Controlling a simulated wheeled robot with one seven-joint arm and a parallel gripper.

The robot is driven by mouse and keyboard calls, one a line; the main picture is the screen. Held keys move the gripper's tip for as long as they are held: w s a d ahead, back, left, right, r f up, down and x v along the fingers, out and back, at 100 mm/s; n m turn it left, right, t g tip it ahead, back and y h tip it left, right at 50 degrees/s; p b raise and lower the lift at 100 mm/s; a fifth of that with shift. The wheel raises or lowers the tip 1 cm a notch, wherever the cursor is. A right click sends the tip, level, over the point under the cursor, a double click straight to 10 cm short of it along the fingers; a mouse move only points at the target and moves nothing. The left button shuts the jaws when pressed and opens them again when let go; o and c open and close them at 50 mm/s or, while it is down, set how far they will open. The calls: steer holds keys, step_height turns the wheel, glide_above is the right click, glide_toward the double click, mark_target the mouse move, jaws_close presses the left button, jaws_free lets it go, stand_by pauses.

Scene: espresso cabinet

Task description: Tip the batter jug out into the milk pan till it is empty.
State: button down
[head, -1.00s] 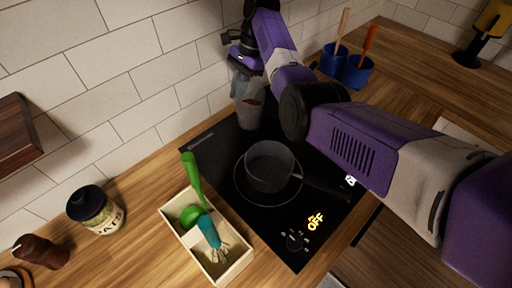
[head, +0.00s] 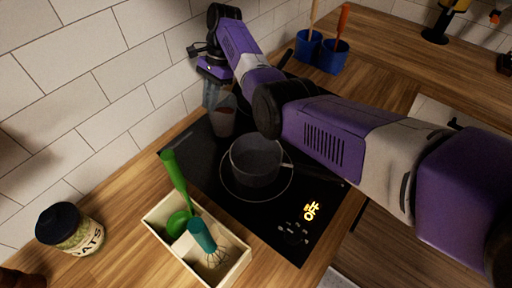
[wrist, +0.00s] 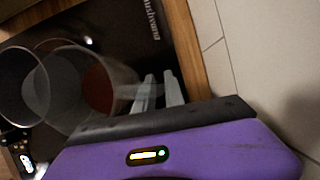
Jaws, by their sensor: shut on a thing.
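The batter jug (head: 224,121) is a clear, greyish vessel with reddish-brown batter low inside. It looks upright at the back left of the black hob, behind the pan. My gripper (head: 216,88) is shut on it from the wall side. In the wrist view the jug (wrist: 113,66) is just beyond the fingers (wrist: 160,92), with the brown batter seen through it. I cannot tell whether its base touches the hob. The milk pan (head: 256,162) is dark and round, on the hob ring, its handle pointing right. Part of it shows in the wrist view (wrist: 12,82).
A wooden box (head: 236,262) with a green ladle and a teal-handled whisk stands in front left of the hob. An oats jar (head: 72,229) is further left. Blue pots (head: 330,57) with utensils stand behind my arm. The tiled wall (head: 95,90) is close behind my gripper.

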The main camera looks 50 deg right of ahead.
steer(key=shift+r, duration=0.1)
steer(key=p, duration=0.1)
steer(key=r+p, duration=0.1)
steer(key=p, duration=0.1)
steer(key=shift+s+a+r+t, duration=0.1)
steer(key=shift+s+r+t, duration=0.15)
steer(key=shift+t, duration=0.05)
steer(key=shift+s+a+r+n+t+h+p, duration=0.15)
steer(key=shift+s+r+t+h+p, duration=0.1)
steer(key=shift+r+t+p, duration=0.35)
steer(key=shift+s+r+n+t+h+p, duration=0.15)
steer(key=shift+s+r+t+p, duration=0.15)
steer(key=shift+p, duration=0.35)
steer(key=n+t+h, duration=0.1)
steer(key=t, duration=0.4)
glide_toward(210, 95)
steer(key=shift+w+a+r+x, duration=0.25)
steer(key=shift+a+r+x, duration=0.1)
steer(key=shift+x, duration=2.15)
steer(key=shift+s+a+r+n+t, duration=0.1)
steer(key=shift+s+r+t, duration=0.2)
steer(key=shift+r, duration=0.2)
steer(key=shift+s+a+r+n+t, duration=0.1)
steer(key=shift+s+r+t, duration=0.1)
steer(key=shift+r+t, duration=0.25)
steer(key=shift+s+a+r+n+t, duration=0.1)
steer(key=shift+s+r+t, duration=0.15)
steer(key=shift+r, duration=0.3)
